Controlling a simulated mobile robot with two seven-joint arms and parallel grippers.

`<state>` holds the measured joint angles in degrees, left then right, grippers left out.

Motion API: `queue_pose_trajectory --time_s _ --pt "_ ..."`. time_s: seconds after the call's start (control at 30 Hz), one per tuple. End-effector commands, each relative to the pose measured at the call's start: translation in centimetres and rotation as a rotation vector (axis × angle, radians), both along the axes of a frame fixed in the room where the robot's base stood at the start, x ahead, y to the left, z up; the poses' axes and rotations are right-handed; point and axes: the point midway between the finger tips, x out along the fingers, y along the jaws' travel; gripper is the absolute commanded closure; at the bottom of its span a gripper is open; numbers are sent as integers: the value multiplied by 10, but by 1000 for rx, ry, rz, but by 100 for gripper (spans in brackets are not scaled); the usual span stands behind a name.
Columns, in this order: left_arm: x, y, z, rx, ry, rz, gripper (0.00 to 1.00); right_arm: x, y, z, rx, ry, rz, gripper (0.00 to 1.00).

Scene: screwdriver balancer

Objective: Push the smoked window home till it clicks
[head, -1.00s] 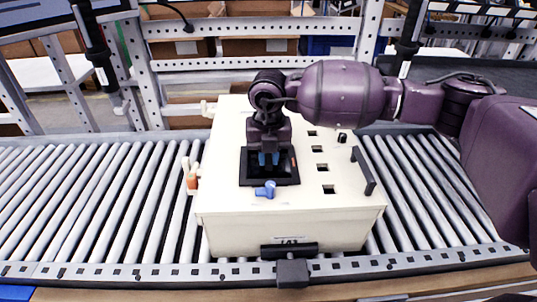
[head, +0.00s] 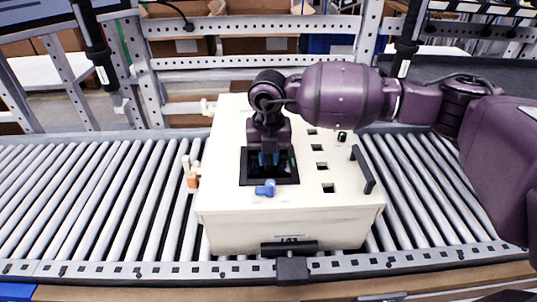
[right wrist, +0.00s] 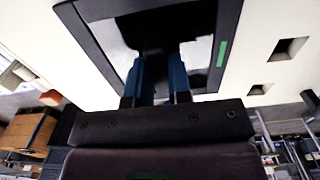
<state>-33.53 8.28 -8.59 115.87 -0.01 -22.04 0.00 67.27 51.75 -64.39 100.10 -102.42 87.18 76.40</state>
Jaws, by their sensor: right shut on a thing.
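The smoked window (head: 258,175) is a dark glossy panel. It lies in a black frame (head: 243,178) on top of the cream box (head: 225,225). My right gripper (head: 268,159) points down over the window, its blue fingertips at the panel. In the right wrist view the fingers (right wrist: 160,80) are shut on a dark part of the window (right wrist: 195,55), which shows only partly between them. A green strip (right wrist: 222,53) shows on the frame's edge. The window's seating depth is hard to judge. My left gripper is out of view.
A black handle (head: 363,169) and several square holes are to the right. The box rests on a roller conveyor (head: 90,205) with free rollers on both sides.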

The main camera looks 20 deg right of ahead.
Motion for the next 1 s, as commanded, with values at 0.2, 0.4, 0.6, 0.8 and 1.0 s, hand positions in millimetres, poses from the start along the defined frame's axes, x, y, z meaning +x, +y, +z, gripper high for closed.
queue_pose_trajectory --time_s 0.2,0.4,0.6,0.8,1.0 --pt "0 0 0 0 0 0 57 0 0 -1 0 1 0 68" --pt "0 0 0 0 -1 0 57 0 0 -1 0 1 0 52" --pt "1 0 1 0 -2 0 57 0 0 -1 -1 1 0 52" --pt "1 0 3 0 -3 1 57 1 0 24 1 -3 0 52" --pt "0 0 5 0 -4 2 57 0 0 62 1 -4 1 52"
